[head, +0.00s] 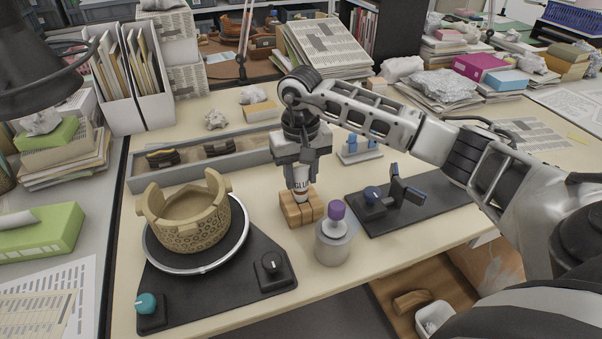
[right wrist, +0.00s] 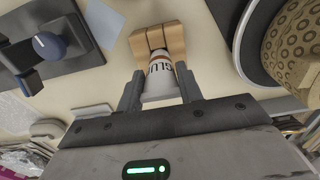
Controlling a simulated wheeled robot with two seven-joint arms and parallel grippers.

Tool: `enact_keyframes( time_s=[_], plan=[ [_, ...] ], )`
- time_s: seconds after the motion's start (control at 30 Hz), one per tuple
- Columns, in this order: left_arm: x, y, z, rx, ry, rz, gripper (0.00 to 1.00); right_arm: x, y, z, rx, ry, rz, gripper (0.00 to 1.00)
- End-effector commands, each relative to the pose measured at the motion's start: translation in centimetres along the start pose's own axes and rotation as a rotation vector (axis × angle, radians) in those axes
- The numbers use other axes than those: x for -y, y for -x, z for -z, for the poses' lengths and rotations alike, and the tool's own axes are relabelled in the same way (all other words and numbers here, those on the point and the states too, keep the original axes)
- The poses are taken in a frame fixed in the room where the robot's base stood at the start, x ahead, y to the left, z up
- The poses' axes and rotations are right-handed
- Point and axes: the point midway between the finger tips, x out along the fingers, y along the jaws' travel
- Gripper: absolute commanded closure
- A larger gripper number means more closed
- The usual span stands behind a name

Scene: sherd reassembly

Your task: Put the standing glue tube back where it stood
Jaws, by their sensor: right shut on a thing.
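The glue tube (head: 301,180) is white with dark lettering and an orange band. My right gripper (head: 301,168) is shut on it from above, and the tube is upright. It also shows between the fingers in the right wrist view (right wrist: 160,82). The wooden block stand (head: 302,208), made of light brown blocks, is directly under the tube's lower end. The tube's bottom end meets or sits just at the stand; I cannot tell whether it is seated. My left gripper is not in view.
A turntable (head: 150,250) carrying a partly rebuilt tan pot (head: 188,222) stands left of the stand. A grey jar with a purple knob (head: 335,240) stands close in front right. A black base with a clamp (head: 420,205) lies right. A grey tray (head: 240,152) lies behind.

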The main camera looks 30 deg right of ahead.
Motion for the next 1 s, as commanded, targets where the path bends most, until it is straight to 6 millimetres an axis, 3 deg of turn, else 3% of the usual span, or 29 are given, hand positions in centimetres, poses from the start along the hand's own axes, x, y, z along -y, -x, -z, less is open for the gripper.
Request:
enact_keyframes(
  time_s=[0.07, 0.1, 0.17, 0.57, 0.77, 1.0],
  plan=[
    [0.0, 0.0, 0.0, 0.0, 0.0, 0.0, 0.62, 0.0, 0.0, 0.0, 0.0, 0.0, 0.0, 0.77],
    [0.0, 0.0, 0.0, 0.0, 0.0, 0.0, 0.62, 0.0, 0.0, 0.0, 0.0, 0.0, 0.0, 0.56],
    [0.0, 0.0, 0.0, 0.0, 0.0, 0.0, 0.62, 0.0, 0.0, 0.0, 0.0, 0.0, 0.0, 0.39],
    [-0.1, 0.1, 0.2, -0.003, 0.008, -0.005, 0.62, 0.0, 0.1, 0.0, -0.001, 0.0, 0.0, 0.39],
    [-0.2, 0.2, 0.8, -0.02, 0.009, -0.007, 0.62, 0.0, 3.9, 0.2, -0.007, 0.0, 0.001, 0.39],
    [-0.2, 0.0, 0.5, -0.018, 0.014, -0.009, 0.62, 0.0, 9.9, 0.1, -0.006, -0.001, 0.002, 0.39]
  ],
)
